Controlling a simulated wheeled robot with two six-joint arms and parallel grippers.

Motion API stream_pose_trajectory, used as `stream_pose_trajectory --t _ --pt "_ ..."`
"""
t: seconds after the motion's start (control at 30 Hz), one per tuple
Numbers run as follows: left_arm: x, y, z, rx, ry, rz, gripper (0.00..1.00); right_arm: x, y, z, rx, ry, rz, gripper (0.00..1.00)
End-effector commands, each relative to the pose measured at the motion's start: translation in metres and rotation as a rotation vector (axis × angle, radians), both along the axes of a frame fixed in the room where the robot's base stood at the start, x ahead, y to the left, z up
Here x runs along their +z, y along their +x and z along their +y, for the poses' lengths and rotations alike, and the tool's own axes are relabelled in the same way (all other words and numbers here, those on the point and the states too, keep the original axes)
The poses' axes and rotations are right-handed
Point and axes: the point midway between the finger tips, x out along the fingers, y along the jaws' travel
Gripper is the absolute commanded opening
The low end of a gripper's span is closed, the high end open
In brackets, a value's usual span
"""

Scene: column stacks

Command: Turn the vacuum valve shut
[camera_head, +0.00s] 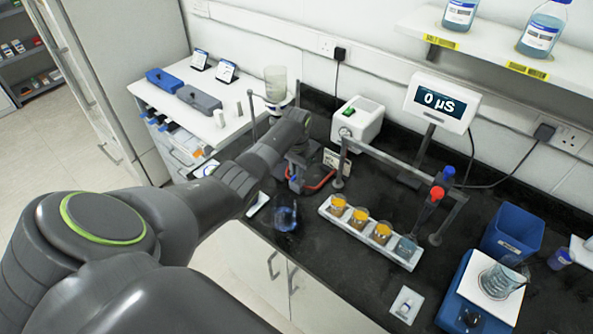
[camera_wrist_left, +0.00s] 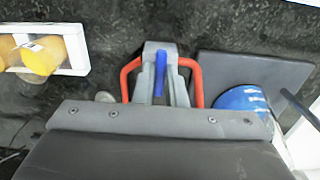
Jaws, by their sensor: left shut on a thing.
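The vacuum valve shows in the left wrist view as a blue lever (camera_wrist_left: 160,75) between red hose ends (camera_wrist_left: 128,78) on both sides. It points along the middle of that view. My left gripper (camera_wrist_left: 160,58) has its grey fingers shut on the blue lever. In the head view my left arm comes in from the left, and my left gripper (camera_head: 298,163) is low over the black bench. It and the arm hide most of the valve there; a red hose (camera_head: 322,183) curves out beside it. My right gripper does not show.
A white rack (camera_head: 411,261) of orange cups stands right of the valve. Bench lies clear around (camera_head: 335,270).

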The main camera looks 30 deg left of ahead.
Motion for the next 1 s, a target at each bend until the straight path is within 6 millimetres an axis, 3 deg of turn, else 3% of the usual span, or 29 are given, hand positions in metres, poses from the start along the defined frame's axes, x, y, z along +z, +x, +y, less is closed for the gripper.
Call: stream_pose_trajectory --t 0.27,0.3,0.47,1.0 --pt "0.003 0.0026 0.0007 -0.003 0.002 -0.007 0.0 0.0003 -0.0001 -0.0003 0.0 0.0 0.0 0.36" --pt "0.003 0.0026 0.0007 -0.003 0.002 -0.008 0.13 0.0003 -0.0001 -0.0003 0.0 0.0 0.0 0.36" --pt "0.0021 0.0018 0.0004 -0.002 0.002 -0.005 0.33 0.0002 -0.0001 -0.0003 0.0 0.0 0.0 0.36" --pt "0.0004 0.0004 -0.0002 0.042 0.0 -0.001 0.33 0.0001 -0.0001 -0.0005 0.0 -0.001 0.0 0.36"
